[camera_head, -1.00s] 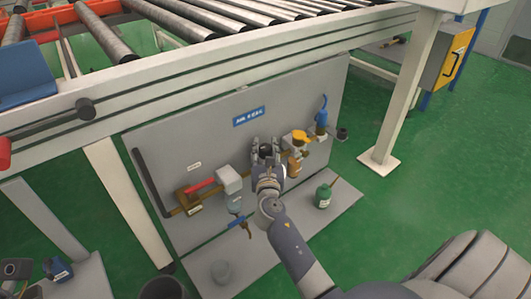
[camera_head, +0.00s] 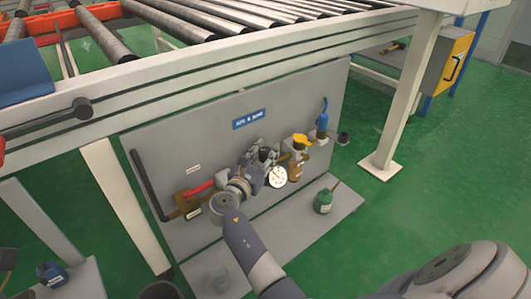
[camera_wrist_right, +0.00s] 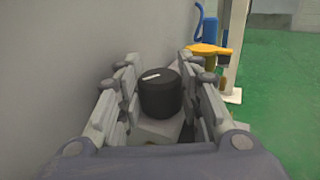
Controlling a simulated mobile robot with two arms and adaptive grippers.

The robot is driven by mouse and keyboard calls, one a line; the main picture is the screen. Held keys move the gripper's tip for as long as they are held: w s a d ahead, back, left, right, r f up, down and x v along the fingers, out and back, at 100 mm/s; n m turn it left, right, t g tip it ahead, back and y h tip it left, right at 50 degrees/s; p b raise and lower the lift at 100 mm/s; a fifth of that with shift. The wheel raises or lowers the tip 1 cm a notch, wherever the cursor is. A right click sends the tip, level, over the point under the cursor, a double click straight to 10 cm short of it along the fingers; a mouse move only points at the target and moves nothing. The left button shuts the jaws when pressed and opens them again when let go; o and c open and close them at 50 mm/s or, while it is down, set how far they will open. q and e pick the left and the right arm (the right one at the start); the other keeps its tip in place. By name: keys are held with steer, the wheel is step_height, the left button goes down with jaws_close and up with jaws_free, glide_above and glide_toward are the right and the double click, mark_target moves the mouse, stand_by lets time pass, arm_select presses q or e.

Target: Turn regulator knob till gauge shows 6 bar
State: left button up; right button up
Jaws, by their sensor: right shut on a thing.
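The regulator knob (camera_wrist_right: 160,93) is a black cylinder with a short white mark on its top. It sits between the fingers of my right gripper (camera_wrist_right: 158,95) in the right wrist view. The round white gauge (camera_head: 278,177) shows just below and right of the gripper. It has a thin dark needle, but its reading is too small to tell. My left gripper is not in view.
The roller conveyor (camera_head: 200,75) overhangs the panel. Green floor lies open at the right.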

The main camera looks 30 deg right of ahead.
steer(key=shift+d, duration=0.1)
steer(key=o, duration=1.1)
steer(key=shift+c, duration=0.2)
steer(key=shift+t, duration=0.3)
